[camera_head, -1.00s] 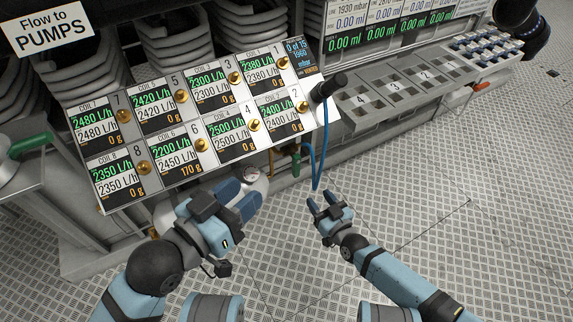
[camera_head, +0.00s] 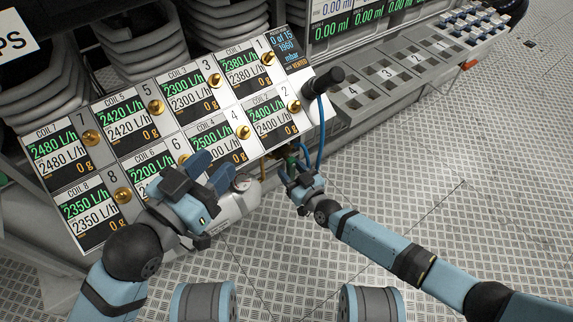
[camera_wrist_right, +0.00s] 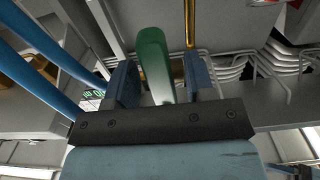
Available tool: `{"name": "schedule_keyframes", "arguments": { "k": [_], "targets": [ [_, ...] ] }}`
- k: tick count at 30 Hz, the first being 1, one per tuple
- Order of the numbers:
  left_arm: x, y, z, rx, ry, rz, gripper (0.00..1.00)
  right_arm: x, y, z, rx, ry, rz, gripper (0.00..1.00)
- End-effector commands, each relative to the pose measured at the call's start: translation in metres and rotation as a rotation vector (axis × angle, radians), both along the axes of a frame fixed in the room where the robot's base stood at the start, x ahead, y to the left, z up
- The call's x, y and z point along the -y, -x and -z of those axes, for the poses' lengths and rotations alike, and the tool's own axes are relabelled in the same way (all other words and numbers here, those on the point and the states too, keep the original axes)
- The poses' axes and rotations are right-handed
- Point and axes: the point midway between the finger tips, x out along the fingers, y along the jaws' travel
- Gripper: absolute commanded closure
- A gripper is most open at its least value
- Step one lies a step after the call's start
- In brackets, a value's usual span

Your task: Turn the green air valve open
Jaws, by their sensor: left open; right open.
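The green air valve handle (camera_wrist_right: 152,50) stands upright in the right wrist view, between the two blue fingers of my right gripper (camera_wrist_right: 160,82). The fingers are open on either side of it, with a gap visible at least on the left. In the head view my right gripper (camera_head: 293,168) is below the panel's lower right edge, and a small part of the green valve (camera_head: 293,151) shows just beyond its fingertips. My left gripper (camera_head: 212,171) is open and empty in front of the panel's lower edge, hiding part of the coil 6 display.
The tilted coil panel (camera_head: 213,114) with brass knobs stands above the valve. Blue hoses (camera_head: 321,135) hang just right of my right gripper, and a brass pipe (camera_wrist_right: 190,35) runs beside the handle. Open floor is at right.

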Motion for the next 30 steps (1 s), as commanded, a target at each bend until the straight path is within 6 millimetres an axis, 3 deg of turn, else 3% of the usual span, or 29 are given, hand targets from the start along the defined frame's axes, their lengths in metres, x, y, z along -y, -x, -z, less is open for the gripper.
{"name": "schedule_keyframes", "arguments": {
  "k": [10,17,30],
  "targets": [
    [0.000,0.002,0.002,-0.003,-0.005,0.003,0.57,-0.001,-0.001,0.000,-0.001,-0.001,0.000,0.51],
    [0.000,0.002,0.003,-0.004,-0.004,0.004,0.57,-0.001,-0.001,0.000,-0.001,-0.001,0.000,1.00],
    [0.002,0.003,-0.004,-0.023,0.017,0.006,0.57,0.009,-0.002,-0.002,0.036,0.052,0.001,1.00]
  ]
}}
